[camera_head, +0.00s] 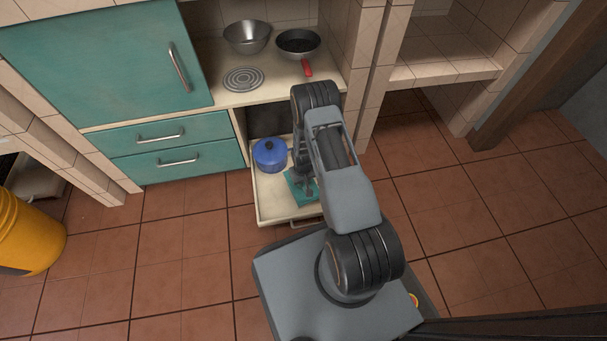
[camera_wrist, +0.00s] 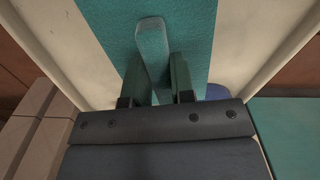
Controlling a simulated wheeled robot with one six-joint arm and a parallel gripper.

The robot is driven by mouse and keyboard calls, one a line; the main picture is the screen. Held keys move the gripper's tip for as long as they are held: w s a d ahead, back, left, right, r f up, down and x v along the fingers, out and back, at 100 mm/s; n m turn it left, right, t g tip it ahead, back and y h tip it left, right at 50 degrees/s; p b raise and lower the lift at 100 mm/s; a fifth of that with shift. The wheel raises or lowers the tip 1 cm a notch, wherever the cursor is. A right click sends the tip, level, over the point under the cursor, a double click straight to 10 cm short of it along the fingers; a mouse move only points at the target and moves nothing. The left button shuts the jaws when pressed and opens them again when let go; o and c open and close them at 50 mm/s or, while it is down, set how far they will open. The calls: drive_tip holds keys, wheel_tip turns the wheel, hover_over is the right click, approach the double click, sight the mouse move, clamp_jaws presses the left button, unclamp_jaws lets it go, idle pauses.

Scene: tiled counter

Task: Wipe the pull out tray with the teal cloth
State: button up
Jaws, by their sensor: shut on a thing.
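The pull-out tray (camera_head: 268,208) is a cream, shallow-walled drawer that stands open below the counter; its pale floor and side walls also show in the wrist view (camera_wrist: 236,55). The teal cloth (camera_head: 295,196) lies flat on the tray floor, and in the wrist view (camera_wrist: 195,22) it runs as a wide band under my fingers. My gripper (camera_wrist: 157,72) points down and is shut on a raised, lighter teal strip of the cloth, which stands up between its two fingers. In the head view my arm hides part of the cloth and the tray's right side.
A blue lidded pot (camera_head: 270,156) stands in the tray at the back left, close to the cloth. Teal drawers (camera_head: 178,160) are shut to the left. A metal bowl (camera_head: 247,37) and a red-handled pan (camera_head: 298,43) stand on the counter above.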

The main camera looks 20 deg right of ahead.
drive_tip(key=shift+r+p, duration=0.95)
drive_tip(key=shift+r, duration=0.75)
